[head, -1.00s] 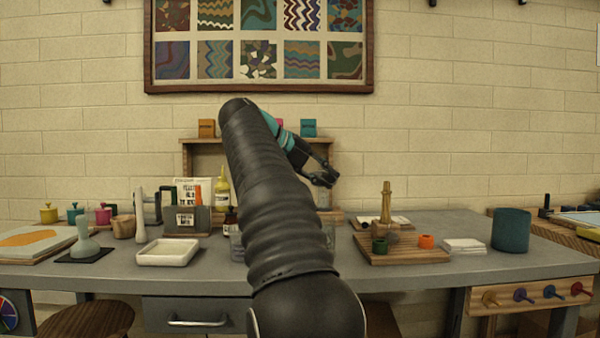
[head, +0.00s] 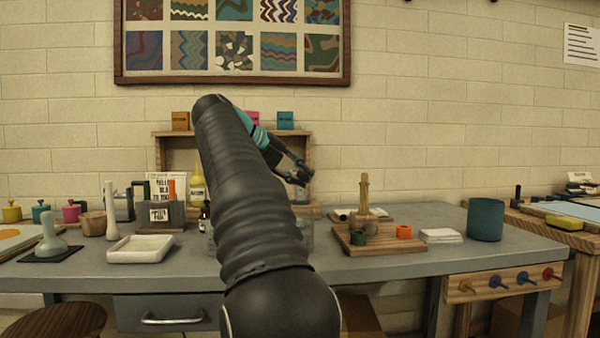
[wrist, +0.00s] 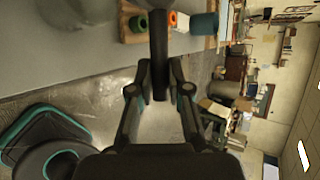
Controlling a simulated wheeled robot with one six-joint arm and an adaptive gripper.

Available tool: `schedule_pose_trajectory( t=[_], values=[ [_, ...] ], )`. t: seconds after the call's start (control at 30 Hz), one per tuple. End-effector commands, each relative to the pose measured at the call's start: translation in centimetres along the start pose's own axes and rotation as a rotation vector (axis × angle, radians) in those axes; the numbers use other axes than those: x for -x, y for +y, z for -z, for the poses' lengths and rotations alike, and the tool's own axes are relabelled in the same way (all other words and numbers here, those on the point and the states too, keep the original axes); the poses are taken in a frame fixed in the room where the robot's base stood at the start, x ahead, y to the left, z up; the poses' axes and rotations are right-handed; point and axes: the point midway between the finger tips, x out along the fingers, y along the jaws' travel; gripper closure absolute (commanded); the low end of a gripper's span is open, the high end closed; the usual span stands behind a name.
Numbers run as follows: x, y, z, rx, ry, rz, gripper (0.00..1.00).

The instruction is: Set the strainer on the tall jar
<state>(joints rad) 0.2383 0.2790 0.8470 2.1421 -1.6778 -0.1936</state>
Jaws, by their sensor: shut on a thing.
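My gripper (head: 302,177) is raised above the back of the bench in the head view, right of my dark arm. In the wrist view its fingers (wrist: 159,78) close together on a thin dark bar, which I take to be the strainer's handle. A clear glass jar (head: 306,234), likely the tall jar, stands on the bench below the gripper, partly hidden by my arm. The gripper is above and apart from it.
A wooden board (head: 390,242) with a green ring, an orange ring and a brass upright stands right of the glass. A teal pot (head: 486,220) stands farther right. A white tray (head: 141,249) and a dark bottle (head: 204,216) are to the left. The bench front right is clear.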

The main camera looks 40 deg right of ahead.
Motion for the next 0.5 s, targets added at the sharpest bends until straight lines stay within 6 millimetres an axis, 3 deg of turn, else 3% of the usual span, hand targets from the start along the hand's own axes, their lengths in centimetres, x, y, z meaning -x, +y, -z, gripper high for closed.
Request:
schedule_pose_trajectory(
  t=[0.5],
  values=[
    [-1.7, 2.7, 0.7, -0.001, -0.001, 0.0, 1.0]
  ],
)
